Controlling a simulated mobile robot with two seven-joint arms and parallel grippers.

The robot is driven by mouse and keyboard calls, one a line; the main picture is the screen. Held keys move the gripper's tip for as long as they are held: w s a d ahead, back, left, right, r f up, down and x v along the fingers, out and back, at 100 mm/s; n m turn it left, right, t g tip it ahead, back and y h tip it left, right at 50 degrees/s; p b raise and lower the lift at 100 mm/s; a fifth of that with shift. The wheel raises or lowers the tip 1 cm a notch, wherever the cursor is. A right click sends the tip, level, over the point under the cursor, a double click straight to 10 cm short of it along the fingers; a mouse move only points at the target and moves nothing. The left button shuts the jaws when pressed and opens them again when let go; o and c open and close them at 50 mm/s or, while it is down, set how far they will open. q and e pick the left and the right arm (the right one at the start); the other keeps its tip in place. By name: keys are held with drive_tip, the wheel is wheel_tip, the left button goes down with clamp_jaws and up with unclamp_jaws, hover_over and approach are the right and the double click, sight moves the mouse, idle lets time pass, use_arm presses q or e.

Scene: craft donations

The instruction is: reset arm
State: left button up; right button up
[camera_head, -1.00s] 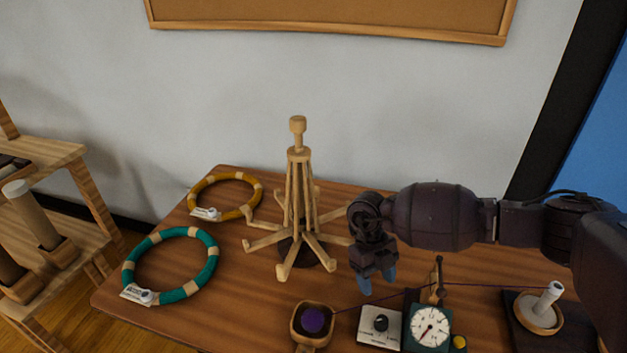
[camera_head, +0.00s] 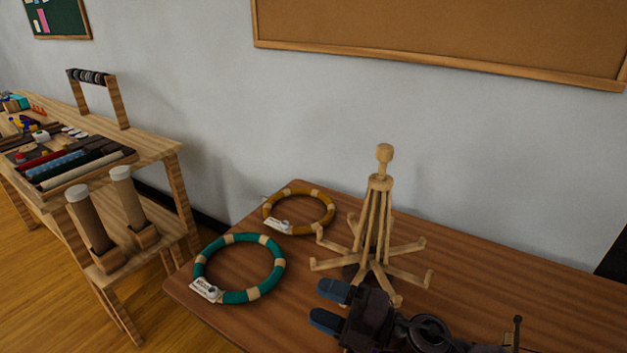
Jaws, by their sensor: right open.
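My right gripper (camera_head: 328,305) is at the bottom of the view, in front of the wooden stand, with its two blue-tipped fingers pointing left. The fingers are apart and nothing is between them. My right arm runs off at the lower right. My left gripper is not in view.
A wooden stand with hooked arms (camera_head: 378,220) stands on the brown table (camera_head: 510,290). A teal ring (camera_head: 277,270) and a mustard ring (camera_head: 329,212), both tagged, lie left of it. A wooden shelf unit (camera_head: 160,158) with craft items stands at far left.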

drive_tip(key=d+f+m+t+h, duration=0.3)
drive_tip(key=d+m+t+h, duration=0.6)
drive_tip(key=d+m+h, duration=1)
drive_tip(key=s+d+f+m+g, duration=0.2)
drive_tip(key=s+f+m+g, duration=0.15)
drive_tip(key=s, duration=0.35)
drive_tip(key=s+d+f+m+g, duration=0.2)
drive_tip(key=s+f+m+g, duration=0.1)
drive_tip(key=s+g, duration=0.3)
drive_tip(key=s+d+f+m+g, duration=0.3)
drive_tip(key=s, duration=0.5)
drive_tip(key=w+f+t, duration=0.2)
drive_tip(key=f, duration=0.1)
drive_tip(key=w+f+t, duration=0.2)
drive_tip(key=w+f, duration=0.1)
drive_tip(key=w+f+n+t, duration=0.1)
drive_tip(key=w+f+t, duration=0.1)
drive_tip(key=f, duration=0.1)
drive_tip(key=shift+w+a+f+t+y, duration=0.15)
drive_tip(key=shift+a+t+y, duration=0.1)
drive_tip(key=shift+y, duration=0.15)
drive_tip(key=shift+w+f+t, duration=0.2)
drive_tip(key=shift+f+t, duration=0.3)
drive_tip(key=shift+t, duration=0.2)
drive_tip(key=shift+c, duration=0.2)
